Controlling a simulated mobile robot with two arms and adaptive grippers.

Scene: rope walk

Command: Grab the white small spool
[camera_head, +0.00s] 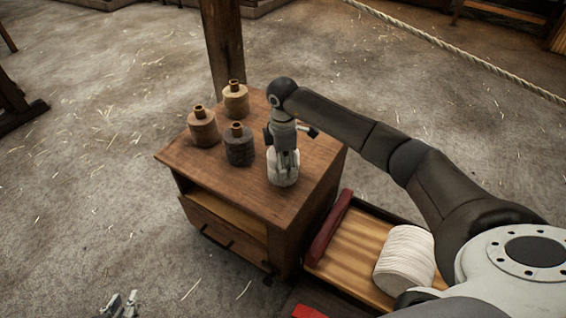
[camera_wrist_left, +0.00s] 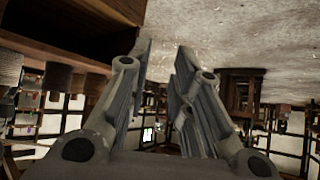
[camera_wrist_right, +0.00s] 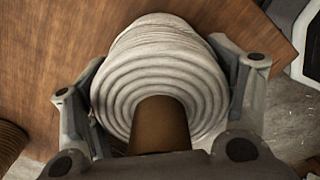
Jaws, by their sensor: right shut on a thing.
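The white small spool (camera_head: 283,178) stands on the wooden cabinet top near its front right edge. In the right wrist view the spool (camera_wrist_right: 165,75) shows its coiled white end and brown core. My right gripper (camera_head: 284,160) comes down on the spool from above, its fingers on both sides, shut on it. The spool appears to rest on the cabinet top; the gripper hides its upper part in the head view. My left gripper (camera_head: 124,303) is at the bottom left of the head view. In the left wrist view its fingers (camera_wrist_left: 163,65) are apart with nothing between them.
Several other spools stand on the cabinet (camera_head: 258,195): two tan ones (camera_head: 203,130) (camera_head: 236,103) and a dark grey one (camera_head: 239,149). A big white spool (camera_head: 405,258) lies in a wooden tray (camera_head: 335,264) at the right. A wooden post (camera_head: 222,45) rises behind.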

